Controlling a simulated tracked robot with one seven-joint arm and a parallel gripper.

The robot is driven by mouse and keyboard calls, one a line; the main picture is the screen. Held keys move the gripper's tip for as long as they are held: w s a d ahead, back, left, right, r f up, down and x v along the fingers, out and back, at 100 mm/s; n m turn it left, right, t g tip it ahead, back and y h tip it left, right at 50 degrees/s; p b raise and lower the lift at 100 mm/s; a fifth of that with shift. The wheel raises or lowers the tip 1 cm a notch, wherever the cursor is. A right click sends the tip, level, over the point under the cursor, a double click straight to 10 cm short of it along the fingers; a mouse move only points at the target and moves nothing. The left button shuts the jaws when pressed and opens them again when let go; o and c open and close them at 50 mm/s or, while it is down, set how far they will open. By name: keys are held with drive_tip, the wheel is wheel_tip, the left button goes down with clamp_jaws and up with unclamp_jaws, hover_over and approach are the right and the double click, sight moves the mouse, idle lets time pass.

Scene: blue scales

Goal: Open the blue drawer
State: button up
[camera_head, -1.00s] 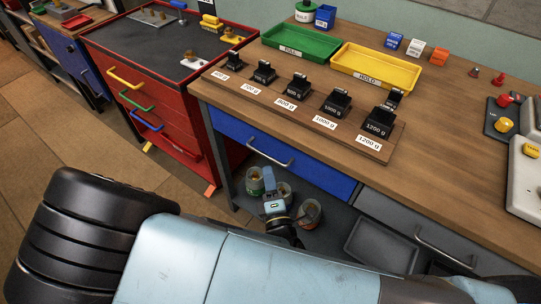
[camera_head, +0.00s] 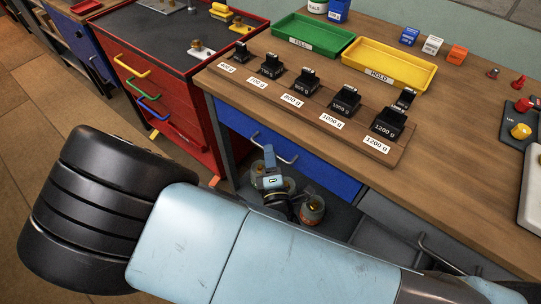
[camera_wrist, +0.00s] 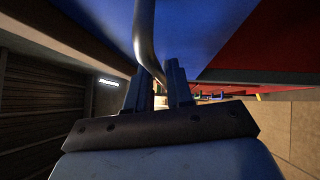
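The blue drawer (camera_head: 325,170) sits under the front edge of the wooden bench and looks closed. Its curved metal handle (camera_head: 288,159) is on the left part of its front. My gripper (camera_head: 268,153) is at the left end of this handle. In the wrist view the blue drawer front (camera_wrist: 205,30) fills the top, and the handle (camera_wrist: 147,35) runs down to between the two fingers of my gripper (camera_wrist: 159,75). The fingers stand apart with a gap between them. Whether either finger touches the handle is hard to tell.
A red cabinet (camera_head: 178,100) stands left of the bench. Jars (camera_head: 312,210) are on the shelf below the drawer. A grey drawer (camera_head: 395,220) is to the right. Black weights on a wooden board (camera_head: 300,108) and green (camera_head: 312,38) and yellow (camera_head: 390,68) trays stand on top.

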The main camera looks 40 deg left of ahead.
clamp_jaws()
idle(0.3)
